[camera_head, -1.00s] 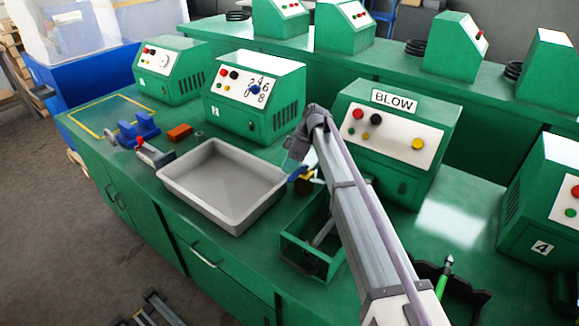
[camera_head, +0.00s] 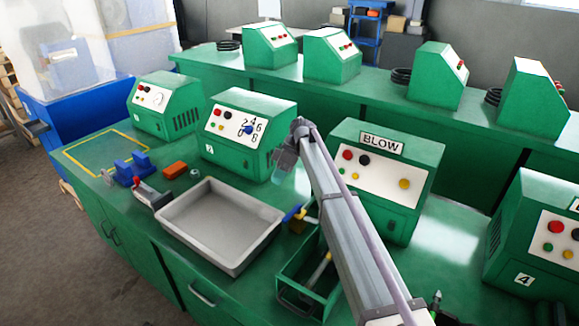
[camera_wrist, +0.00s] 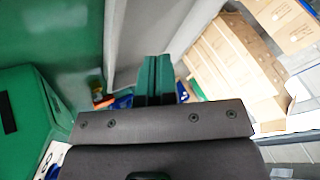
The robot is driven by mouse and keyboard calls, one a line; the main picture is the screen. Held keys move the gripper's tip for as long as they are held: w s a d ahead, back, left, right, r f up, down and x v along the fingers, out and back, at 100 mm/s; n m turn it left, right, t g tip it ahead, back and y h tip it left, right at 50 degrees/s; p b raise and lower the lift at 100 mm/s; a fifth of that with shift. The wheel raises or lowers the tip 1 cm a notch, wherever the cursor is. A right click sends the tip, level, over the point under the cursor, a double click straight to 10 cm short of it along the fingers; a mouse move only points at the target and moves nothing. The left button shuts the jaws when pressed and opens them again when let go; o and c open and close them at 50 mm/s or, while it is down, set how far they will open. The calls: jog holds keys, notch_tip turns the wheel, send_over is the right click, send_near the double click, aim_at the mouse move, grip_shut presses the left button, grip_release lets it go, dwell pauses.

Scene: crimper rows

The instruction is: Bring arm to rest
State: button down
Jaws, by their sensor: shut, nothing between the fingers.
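My gripper (camera_wrist: 156,62) shows in the wrist view as two green fingers side by side, shut with nothing between them. In the head view my gripper (camera_head: 279,170) hangs at the end of my raised arm, in front of the gap between the machine with the dial (camera_head: 248,110) and the BLOW machine (camera_head: 345,185). It appears to be above the bench and clear of it. My arm hides part of the BLOW machine and of the bench.
A grey tray (camera_head: 186,238) lies on the green bench (camera_head: 75,175). An open green bin (camera_head: 290,290) stands right of it, partly behind my arm. A blue clamp (camera_head: 130,170) and an orange block (camera_head: 175,168) lie left. Machine 4 (camera_head: 510,265) stands right.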

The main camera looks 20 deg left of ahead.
jog(key=s+d+f+m+t, duration=0.1)
jog(key=s+d+m, duration=0.3)
jog(key=d, duration=0.5)
jog(key=s+d+f+m+t+h, duration=0.1)
jog(key=s+d+m+t, duration=0.1)
jog(key=s+d+m, duration=0.3)
jog(key=s+d+f+m+t+h, duration=0.1)
jog(key=s+d+m, duration=0.4)
jog(key=d, duration=0.7)
jog(key=shift+d+f+m+t, duration=0.1)
jog(key=shift+d+m+t, duration=0.25)
jog(key=shift+m+t, duration=0.25)
jog(key=s+d+m, duration=0.3)
jog(key=s+d, duration=0.3)
jog(key=d, duration=0.4)
jog(key=s+d+m+t+h, duration=0.1)
jog(key=s+d+m, duration=0.1)
jog(key=s+d, duration=0.4)
jog(key=d, duration=0.4)
jog(key=shift+s+d+f+m+h, duration=0.2)
jog(key=shift+s+m+h, duration=0.1)
jog(key=shift+s+m, duration=0.1)
